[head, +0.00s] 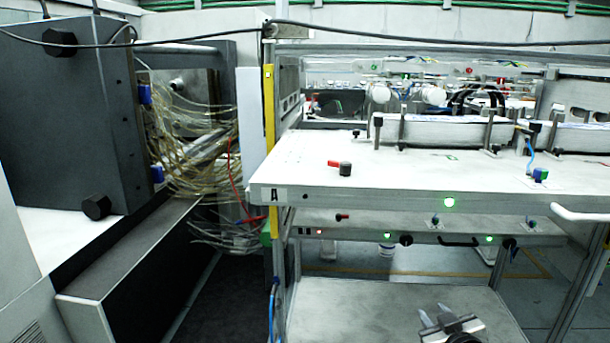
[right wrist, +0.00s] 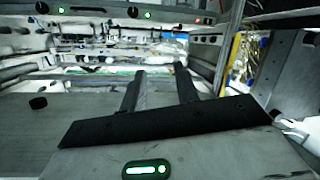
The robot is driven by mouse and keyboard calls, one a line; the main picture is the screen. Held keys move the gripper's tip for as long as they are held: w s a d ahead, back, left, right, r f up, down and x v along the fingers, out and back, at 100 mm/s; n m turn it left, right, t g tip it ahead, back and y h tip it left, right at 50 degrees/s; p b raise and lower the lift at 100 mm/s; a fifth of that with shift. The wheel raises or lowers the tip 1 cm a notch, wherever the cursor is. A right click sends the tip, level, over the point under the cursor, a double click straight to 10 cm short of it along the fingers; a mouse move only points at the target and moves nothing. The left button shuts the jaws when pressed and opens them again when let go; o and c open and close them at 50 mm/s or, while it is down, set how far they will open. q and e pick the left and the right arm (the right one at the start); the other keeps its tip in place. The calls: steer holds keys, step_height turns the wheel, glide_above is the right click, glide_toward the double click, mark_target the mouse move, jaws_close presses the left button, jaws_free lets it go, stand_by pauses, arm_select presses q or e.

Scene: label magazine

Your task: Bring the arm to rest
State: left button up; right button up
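My right gripper (head: 434,314) shows at the bottom of the head view, low in front of the bench and over the pale lower shelf (head: 350,305). In the right wrist view its two dark fingers (right wrist: 158,72) stand apart with nothing between them. The gripper is open and empty. Only the end of my right arm shows in the head view. My left gripper is in neither view.
The white bench top (head: 310,165) carries a small red and black part (head: 343,168) and long metal magazines (head: 450,130). A dark machine (head: 65,110) with loose yellowish tubes (head: 195,155) stands at the left. The lower shelf's left part is clear.

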steer(key=s+a+f+g, duration=0.1)
steer(key=s+a+f, duration=0.2)
steer(key=s, duration=0.6)
steer(key=s+a+f+g+y, duration=0.1)
steer(key=s+a+f, duration=0.3)
steer(key=s, duration=0.6)
steer(key=s+a+f+m+g+y, duration=0.1)
steer(key=s+a+f+g, duration=0.2)
steer(key=s+f, duration=0.4)
steer(key=s+a, duration=0.1)
steer(key=s, duration=0.2)
steer(key=shift+a+f, duration=0.2)
steer(key=shift+a, duration=0.05)
steer(key=shift+d, duration=0.1)
